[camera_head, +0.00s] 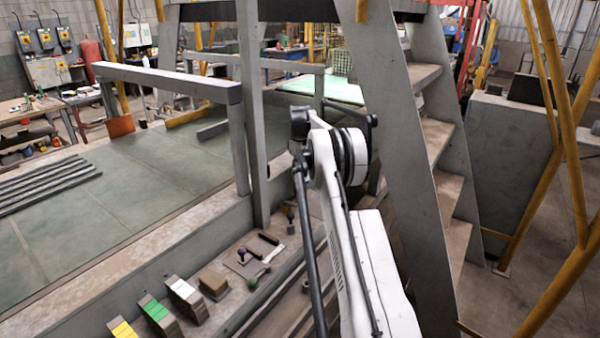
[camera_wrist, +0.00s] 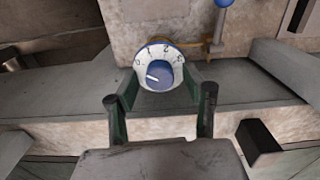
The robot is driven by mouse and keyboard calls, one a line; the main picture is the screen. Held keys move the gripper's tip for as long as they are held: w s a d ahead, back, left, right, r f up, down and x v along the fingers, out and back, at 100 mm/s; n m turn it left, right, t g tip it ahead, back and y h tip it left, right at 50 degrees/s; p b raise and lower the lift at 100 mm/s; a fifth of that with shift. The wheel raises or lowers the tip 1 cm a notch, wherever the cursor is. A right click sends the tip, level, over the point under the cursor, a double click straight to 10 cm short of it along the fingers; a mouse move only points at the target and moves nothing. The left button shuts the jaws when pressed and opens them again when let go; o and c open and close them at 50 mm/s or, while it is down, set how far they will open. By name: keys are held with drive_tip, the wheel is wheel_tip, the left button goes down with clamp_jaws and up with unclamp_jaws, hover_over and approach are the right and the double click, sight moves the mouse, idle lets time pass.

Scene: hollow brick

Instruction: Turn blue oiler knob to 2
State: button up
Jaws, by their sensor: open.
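The blue oiler knob (camera_wrist: 159,76) sits in the middle of a round white dial (camera_wrist: 147,54) in the wrist view. The dial has a blue rim and the numbers 0, 1, 2 and 3. The white mark on the knob points left, to the 0 side of the dial. My gripper (camera_wrist: 160,90) is open, with one finger on each side of the dial's lower part. I cannot tell whether the fingers touch it. In the head view my arm is in the middle, and I cannot make out the gripper or the oiler knob.
A blue ball-ended handle (camera_wrist: 223,3) and a brass-coloured pipe (camera_wrist: 215,40) are near the dial. A dark channel piece (camera_wrist: 258,143) is at lower right. In the head view, a purple-knobbed lever (camera_head: 242,251) and a staircase (camera_head: 435,140) flank my arm.

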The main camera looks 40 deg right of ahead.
clamp_jaws()
